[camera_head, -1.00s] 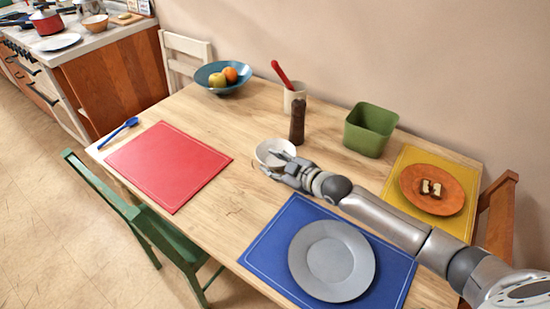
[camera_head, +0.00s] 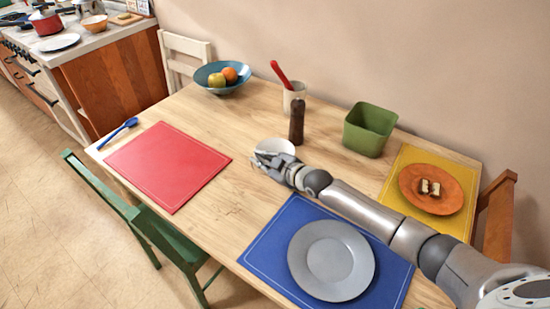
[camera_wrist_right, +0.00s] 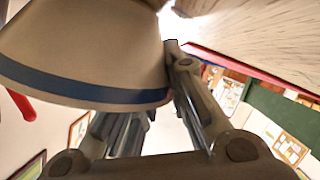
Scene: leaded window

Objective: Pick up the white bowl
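One fingertip is hidden behind the bowl. I see no clear lift off the table. My left gripper is not in view.
The pepper mill (camera_head: 297,122) and a cup (camera_head: 294,96) with a red utensil stand right behind the bowl. A green bin (camera_head: 369,130) is farther right. Bare table lies between the bowl and the red mat (camera_head: 168,165).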

